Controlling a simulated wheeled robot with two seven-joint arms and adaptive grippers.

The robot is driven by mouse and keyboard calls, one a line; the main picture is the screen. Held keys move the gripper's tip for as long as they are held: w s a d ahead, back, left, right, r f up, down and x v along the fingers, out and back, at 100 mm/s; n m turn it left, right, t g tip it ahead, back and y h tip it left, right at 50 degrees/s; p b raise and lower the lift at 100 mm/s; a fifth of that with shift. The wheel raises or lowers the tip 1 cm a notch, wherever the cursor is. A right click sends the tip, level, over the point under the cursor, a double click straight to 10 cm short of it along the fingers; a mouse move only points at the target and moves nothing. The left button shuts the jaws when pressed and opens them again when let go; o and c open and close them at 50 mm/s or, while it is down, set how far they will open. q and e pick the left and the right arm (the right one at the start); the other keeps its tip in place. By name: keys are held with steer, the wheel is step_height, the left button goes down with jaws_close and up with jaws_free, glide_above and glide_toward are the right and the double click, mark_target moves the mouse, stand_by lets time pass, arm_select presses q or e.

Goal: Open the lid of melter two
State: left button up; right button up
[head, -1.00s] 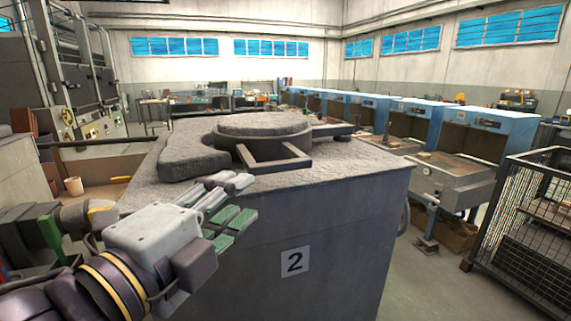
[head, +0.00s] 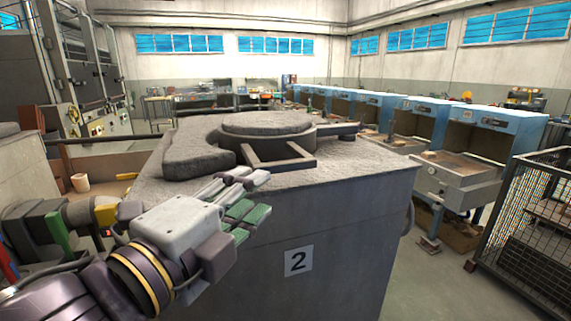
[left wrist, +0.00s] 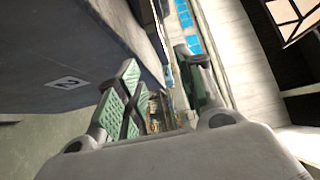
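Melter two (head: 340,225) is a large grey block with a "2" plate (head: 298,261) on its front, also seen in the left wrist view (left wrist: 67,83). Its round, rough grey lid (head: 265,122) lies flat on top, looking closed. A dark square handle frame (head: 280,170) sticks out from the lid toward me. My left gripper (head: 240,200) is in front of the melter's near left edge, left of and below the handle. Its green-padded fingers are apart and empty in the left wrist view (left wrist: 160,95). I see no contact with the handle. My right gripper is out of view.
A rough grey slab (head: 195,155) lies on the melter top left of the lid. A wire cage (head: 530,220) stands at the right. Blue booths (head: 490,130) line the right back.

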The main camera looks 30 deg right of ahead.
mark_target(282, 169)
arm_select(q)
steer(key=x, duration=0.5)
steer(key=shift+d, duration=0.15)
steer(key=shift+w+d, duration=0.25)
steer(key=shift+d, duration=0.1)
steer(key=x, duration=0.3)
steer(key=shift+w+d, duration=0.15)
steer(key=shift+x, duration=1)
steer(key=shift+w+d, duration=0.25)
steer(key=shift+d, duration=0.15)
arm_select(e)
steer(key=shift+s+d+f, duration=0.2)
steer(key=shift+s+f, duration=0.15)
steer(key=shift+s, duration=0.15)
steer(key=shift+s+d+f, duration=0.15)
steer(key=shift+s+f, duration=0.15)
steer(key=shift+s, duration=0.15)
arm_select(q)
steer(key=shift+r, duration=0.1)
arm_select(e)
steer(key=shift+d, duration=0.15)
